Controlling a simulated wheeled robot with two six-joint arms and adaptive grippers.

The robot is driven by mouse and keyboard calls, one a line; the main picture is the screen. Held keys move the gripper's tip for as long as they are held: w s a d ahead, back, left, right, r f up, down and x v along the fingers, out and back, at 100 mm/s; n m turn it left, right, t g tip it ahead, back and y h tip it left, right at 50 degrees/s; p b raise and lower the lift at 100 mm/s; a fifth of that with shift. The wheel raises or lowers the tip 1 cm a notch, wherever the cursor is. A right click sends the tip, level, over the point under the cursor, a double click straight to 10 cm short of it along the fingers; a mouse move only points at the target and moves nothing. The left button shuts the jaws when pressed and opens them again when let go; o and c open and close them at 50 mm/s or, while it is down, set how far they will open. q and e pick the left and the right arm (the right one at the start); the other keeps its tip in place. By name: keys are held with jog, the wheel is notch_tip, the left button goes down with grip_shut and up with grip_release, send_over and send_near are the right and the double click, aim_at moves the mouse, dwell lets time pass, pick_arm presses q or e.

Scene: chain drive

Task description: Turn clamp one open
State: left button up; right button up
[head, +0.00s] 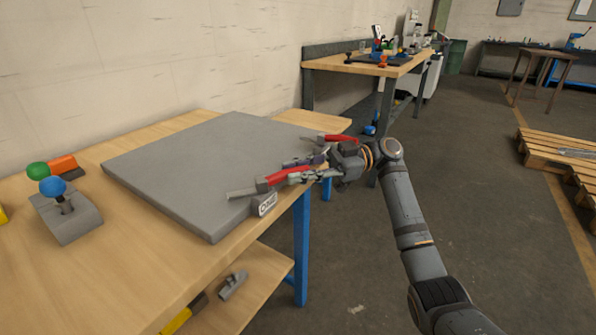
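A toggle clamp with a red handle (288,176) sits at the right edge of the grey plate (200,160). Its grey arm points left over the plate. A small grey tag (264,205) with lettering that seems to read "ONE" is beside it. A second red-handled clamp (338,138) is farther back along the same edge. My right gripper (322,166) reaches in from the right, between the two red handles and close to the nearer clamp. Its fingers overlap the clamp parts, so their opening and any contact are unclear. My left gripper is out of view.
A grey block (66,220) with a blue ball knob, a green knob and an orange block stand at the table's left. The wooden table's (110,270) front is clear. A lower shelf (245,285) holds tools. Another workbench (350,63) stands behind; pallets lie at right.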

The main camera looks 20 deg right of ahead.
jog(key=shift+o, duration=1.4)
jog(key=w+d, duration=0.1)
jog(key=d, duration=1.1)
jog(key=shift+w, duration=0.1)
